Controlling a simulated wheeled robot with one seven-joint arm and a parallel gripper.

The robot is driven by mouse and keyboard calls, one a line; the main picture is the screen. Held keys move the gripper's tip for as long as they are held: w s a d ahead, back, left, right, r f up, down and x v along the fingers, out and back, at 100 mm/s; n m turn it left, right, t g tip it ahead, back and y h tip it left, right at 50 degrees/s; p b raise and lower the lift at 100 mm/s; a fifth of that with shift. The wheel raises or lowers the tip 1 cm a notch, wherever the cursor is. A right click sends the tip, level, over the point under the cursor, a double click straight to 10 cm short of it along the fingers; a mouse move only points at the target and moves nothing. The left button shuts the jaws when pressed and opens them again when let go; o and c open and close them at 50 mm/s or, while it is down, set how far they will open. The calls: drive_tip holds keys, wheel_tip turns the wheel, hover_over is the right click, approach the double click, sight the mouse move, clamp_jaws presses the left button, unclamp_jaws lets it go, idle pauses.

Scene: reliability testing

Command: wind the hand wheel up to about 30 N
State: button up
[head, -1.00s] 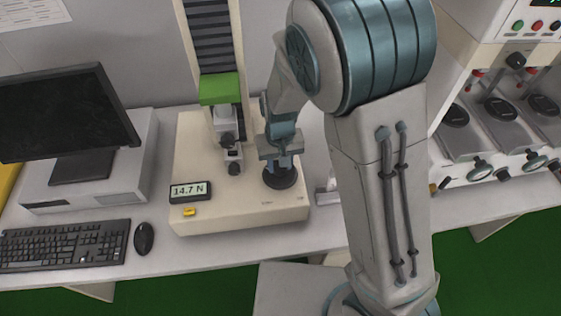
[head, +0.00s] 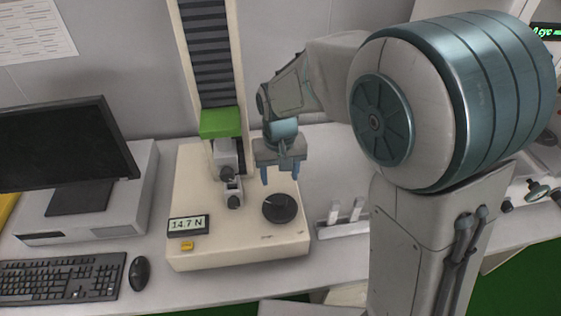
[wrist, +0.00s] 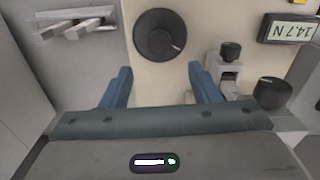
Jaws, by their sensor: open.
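The hand wheel (head: 279,208) is a dark round disc on the right side of the tester's cream base (head: 240,252). It also shows in the wrist view (wrist: 160,35), with a pale mark at its lower right edge. The force display (head: 188,224) reads 14.7 N; it shows upside down in the wrist view (wrist: 288,28). My gripper (head: 280,180) is above and behind the wheel, apart from it. Its blue fingers (wrist: 162,85) are spread and hold nothing.
The tester's column with a green crosshead (head: 221,122) and grips (head: 230,178) stands just left of my gripper. A small tray with pale specimens (head: 342,222) lies right of the base. A monitor (head: 62,150), keyboard (head: 62,278) and mouse (head: 139,272) are at the left.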

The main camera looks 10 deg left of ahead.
drive_tip(key=shift+r, duration=2.25)
drive_tip(key=s+d+r+m+t, duration=0.1)
drive_tip(key=s+d+r, duration=0.1)
drive_tip(key=s+d, duration=0.4)
drive_tip(key=s+d+r+m+t, duration=0.2)
drive_tip(key=s+d, duration=0.4)
drive_tip(key=d, duration=0.8)
drive_tip(key=shift+s+r+m+t, duration=0.2)
drive_tip(key=shift+s+m+t, duration=0.1)
drive_tip(key=n+g+b, duration=0.4)
drive_tip(key=n+b, duration=0.8)
drive_tip(key=n, duration=0.1)
hover_over(280, 199)
wheel_tip(280, 199, down, 5)
wheel_tip(280, 199, down, 13)
drive_tip(key=shift+f+b, duration=0.2)
drive_tip(key=shift+b, duration=0.1)
